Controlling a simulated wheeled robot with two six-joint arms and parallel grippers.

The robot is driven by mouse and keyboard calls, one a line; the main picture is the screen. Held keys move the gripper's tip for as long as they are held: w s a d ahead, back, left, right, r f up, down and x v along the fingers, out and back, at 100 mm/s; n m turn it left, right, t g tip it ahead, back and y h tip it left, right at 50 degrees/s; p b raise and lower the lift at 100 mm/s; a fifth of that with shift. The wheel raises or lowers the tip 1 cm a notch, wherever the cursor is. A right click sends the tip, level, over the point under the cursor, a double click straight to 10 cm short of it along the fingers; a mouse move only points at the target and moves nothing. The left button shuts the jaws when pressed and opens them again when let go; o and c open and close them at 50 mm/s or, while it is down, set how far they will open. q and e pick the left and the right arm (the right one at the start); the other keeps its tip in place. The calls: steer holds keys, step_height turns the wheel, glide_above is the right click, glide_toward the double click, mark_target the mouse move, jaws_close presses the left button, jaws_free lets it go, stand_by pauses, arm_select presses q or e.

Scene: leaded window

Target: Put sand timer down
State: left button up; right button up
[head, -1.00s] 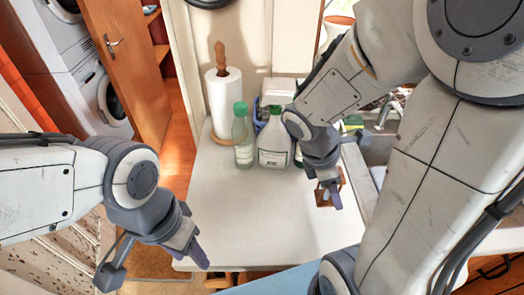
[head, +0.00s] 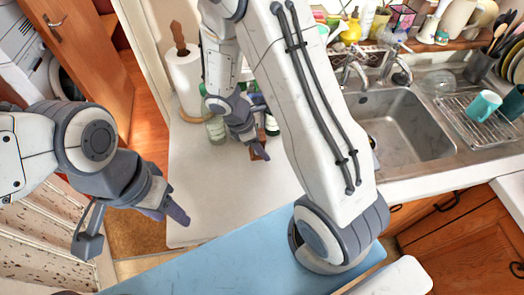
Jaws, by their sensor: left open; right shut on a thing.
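The sand timer (head: 257,150) is a small brown wooden-framed thing at the tips of my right gripper (head: 255,146), partly hidden by the fingers. My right gripper is shut on it. It is over the white counter (head: 215,190), in front of the bottles; I cannot tell whether it touches the surface. My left gripper (head: 176,210) is open and empty, near the counter's front left edge and well to the left of the timer.
The sink (head: 405,130) lies to the right, with a dish rack (head: 485,112) and a teal mug (head: 484,105). The counter's front middle is clear.

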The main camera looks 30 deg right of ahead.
mark_target(262, 161)
steer(key=shift+w+a+f, duration=0.1)
steer(key=shift+w+f, duration=0.05)
steer(key=shift+f, duration=1.95)
steer(key=shift+f, duration=0.2)
steer(key=o, duration=1.4)
